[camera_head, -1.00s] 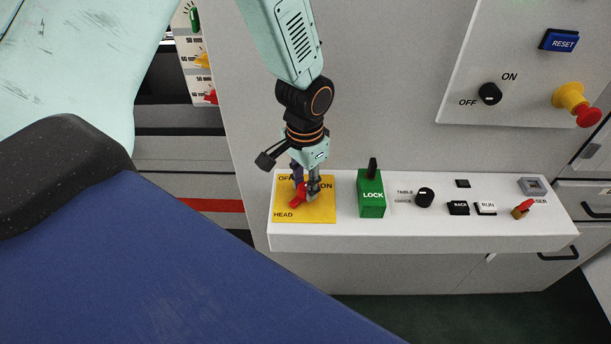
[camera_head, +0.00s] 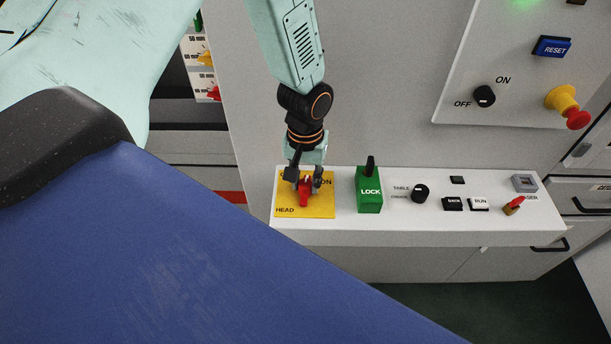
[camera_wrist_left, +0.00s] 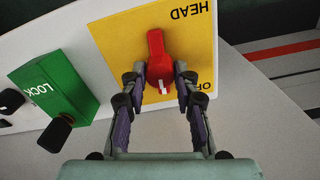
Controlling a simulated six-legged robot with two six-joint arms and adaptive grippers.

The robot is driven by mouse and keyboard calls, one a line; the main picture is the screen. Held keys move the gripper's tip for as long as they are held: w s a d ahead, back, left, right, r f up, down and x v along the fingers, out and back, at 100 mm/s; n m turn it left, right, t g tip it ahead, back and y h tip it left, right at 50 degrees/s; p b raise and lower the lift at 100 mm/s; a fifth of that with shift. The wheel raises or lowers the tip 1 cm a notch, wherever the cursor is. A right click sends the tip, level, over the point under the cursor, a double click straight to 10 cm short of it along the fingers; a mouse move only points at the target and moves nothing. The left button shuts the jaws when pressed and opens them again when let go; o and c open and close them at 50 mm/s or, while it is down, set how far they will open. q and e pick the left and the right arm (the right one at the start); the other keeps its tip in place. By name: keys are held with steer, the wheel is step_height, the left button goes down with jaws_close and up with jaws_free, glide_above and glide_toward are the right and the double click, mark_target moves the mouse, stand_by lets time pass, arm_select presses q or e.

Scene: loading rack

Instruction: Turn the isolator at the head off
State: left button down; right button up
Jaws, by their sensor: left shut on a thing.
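The isolator at the head is a red handle (camera_head: 304,194) on a yellow plate (camera_head: 324,209) marked HEAD, OFF and ON, at the left end of the white console. My left gripper (camera_head: 304,187) is over the plate, pointing down, with its fingers shut on the red handle. In the left wrist view the red handle (camera_wrist_left: 158,58) lies between the two fingertips (camera_wrist_left: 160,82), on the yellow plate (camera_wrist_left: 115,45). In the head view the handle's free end points toward the console's front edge. The gripper partly covers the OFF and ON words. My right gripper is not in view.
A green LOCK block (camera_head: 369,191) with a black lever stands just right of the plate. Further right on the console (camera_head: 400,226) are a black knob (camera_head: 420,193), RUN button (camera_head: 479,204) and red-handled key switch (camera_head: 514,205). An emergency stop (camera_head: 568,105) is on the upper panel.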

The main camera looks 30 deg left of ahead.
mark_target(305, 184)
arm_select(q)
steer(key=shift+s+f, duration=0.2)
steer(key=shift+s, duration=0.15)
steer(key=c, duration=1.4)
jaws_free()
steer(key=o, duration=0.4)
steer(key=shift+w+r, duration=0.15)
steer(key=shift+w, duration=0.05)
step_height(305, 184, up, 12)
